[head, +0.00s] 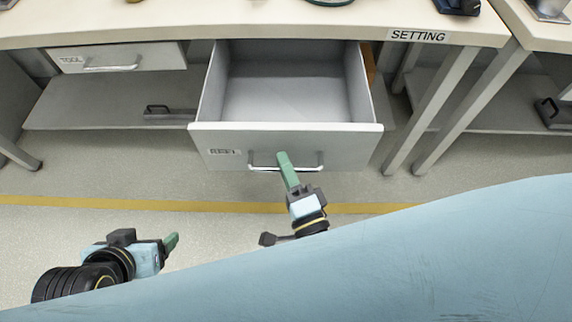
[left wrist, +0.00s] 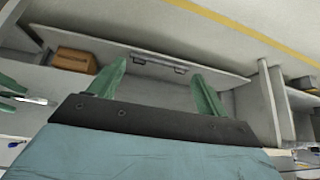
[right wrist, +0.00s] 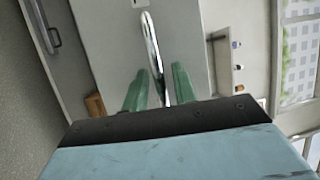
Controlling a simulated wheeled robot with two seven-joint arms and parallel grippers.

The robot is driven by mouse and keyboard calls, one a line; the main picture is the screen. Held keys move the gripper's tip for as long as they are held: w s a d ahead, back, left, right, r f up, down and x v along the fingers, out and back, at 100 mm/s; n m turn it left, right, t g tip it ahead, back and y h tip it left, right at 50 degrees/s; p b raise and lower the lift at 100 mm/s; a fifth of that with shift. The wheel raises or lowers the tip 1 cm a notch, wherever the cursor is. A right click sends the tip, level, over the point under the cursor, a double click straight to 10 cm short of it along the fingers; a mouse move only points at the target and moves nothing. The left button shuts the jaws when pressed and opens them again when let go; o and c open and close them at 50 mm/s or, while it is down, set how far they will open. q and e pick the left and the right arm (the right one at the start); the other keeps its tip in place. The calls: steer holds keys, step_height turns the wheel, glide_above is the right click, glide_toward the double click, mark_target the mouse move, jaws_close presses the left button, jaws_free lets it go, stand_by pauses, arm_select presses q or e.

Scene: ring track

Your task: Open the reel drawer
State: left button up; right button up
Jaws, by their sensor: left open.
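The reel drawer (head: 290,143) is a grey drawer under the bench, pulled well out, and its inside looks empty. Its label is too small to read surely. My right gripper (head: 284,160) is at the front's curved metal handle (head: 262,167). In the right wrist view the handle (right wrist: 151,40) runs between the green fingers of that gripper (right wrist: 158,85), which are close about it. My left gripper (head: 172,242) is low at the left, away from the drawer. Its fingers stand apart and empty in the left wrist view (left wrist: 160,72).
A shut drawer marked TOOL (head: 120,57) is at the left. The bench top (head: 290,22) overhangs the drawers, with a SETTING label (head: 418,36). A lower shelf (head: 90,103) and grey legs stand below. The floor in front, with a yellow line (head: 130,204), is clear.

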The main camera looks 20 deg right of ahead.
steer(key=shift+o, duration=0.2)
steer(key=shift+s, duration=0.1)
arm_select(q)
steer(key=shift+s+a+f+g+y+p, duration=0.15)
steer(key=shift+s+a+f+g+p, duration=0.2)
steer(key=shift+s+f+g, duration=0.3)
steer(key=shift+s+a+f+g+y+p, duration=0.1)
steer(key=shift+s+a+f+g+p, duration=0.1)
steer(key=shift+s+a+f+g, duration=0.4)
steer(key=shift+s+a+f+g+y+p, duration=0.15)
steer(key=shift+s+f+g+p, duration=0.2)
steer(key=shift+s, duration=0.5)
arm_select(e)
steer(key=v, duration=1.3)
arm_select(q)
steer(key=shift+r, duration=0.1)
